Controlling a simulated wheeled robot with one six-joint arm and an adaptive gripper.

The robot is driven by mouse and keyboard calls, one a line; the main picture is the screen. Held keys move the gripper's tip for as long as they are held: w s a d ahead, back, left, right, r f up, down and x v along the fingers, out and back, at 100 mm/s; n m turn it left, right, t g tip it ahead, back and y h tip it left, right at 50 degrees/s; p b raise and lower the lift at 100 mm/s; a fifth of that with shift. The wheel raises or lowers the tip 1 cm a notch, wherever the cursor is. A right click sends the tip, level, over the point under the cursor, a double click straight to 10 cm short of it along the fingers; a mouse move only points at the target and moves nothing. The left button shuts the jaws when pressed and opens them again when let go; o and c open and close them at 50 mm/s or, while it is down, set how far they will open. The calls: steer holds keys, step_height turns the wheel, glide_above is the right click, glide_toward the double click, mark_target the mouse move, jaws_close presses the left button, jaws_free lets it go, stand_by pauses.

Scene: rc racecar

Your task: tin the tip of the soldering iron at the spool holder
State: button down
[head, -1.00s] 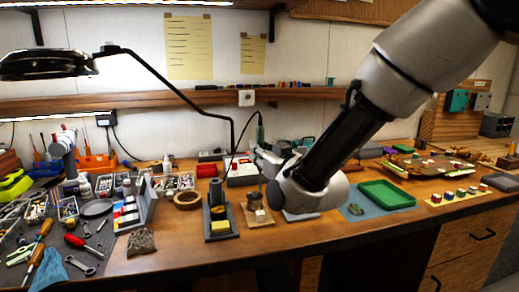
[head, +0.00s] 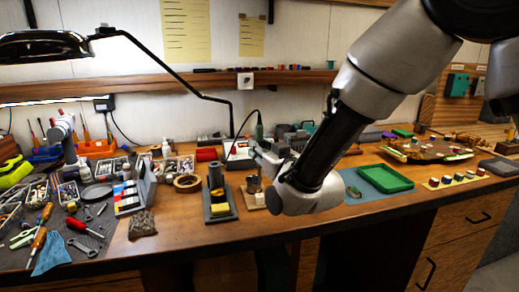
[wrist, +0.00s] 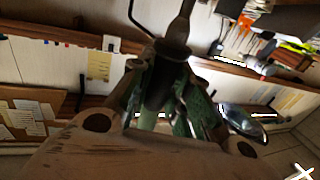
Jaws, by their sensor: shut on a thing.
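My gripper (head: 262,158) is shut on the green handle of the soldering iron (head: 259,131). The handle is roughly upright, with its cable leaving the top. In the wrist view, my gripper (wrist: 160,95) closes around the green handle, and the iron's dark collar (wrist: 172,48) shows beyond the fingers. The iron's tip cannot be made out. What looks like the spool holder (head: 247,203), a small wooden base with a grey cylinder and a pale block, stands on the bench just below my gripper. I cannot tell whether the tip touches it.
A dark stand with a yellow sponge (head: 220,210) is close left of the holder. A tape roll (head: 187,183) and a red-and-white station (head: 238,158) are behind. A green tray (head: 383,179) lies to the right.

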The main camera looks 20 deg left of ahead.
mark_target(261, 137)
steer(key=shift+f, duration=1.1)
stand_by(2.9)
steer(key=shift+r, duration=0.1)
stand_by(2.1)
steer(key=shift+r, duration=2.95)
steer(key=shift+a, duration=0.1)
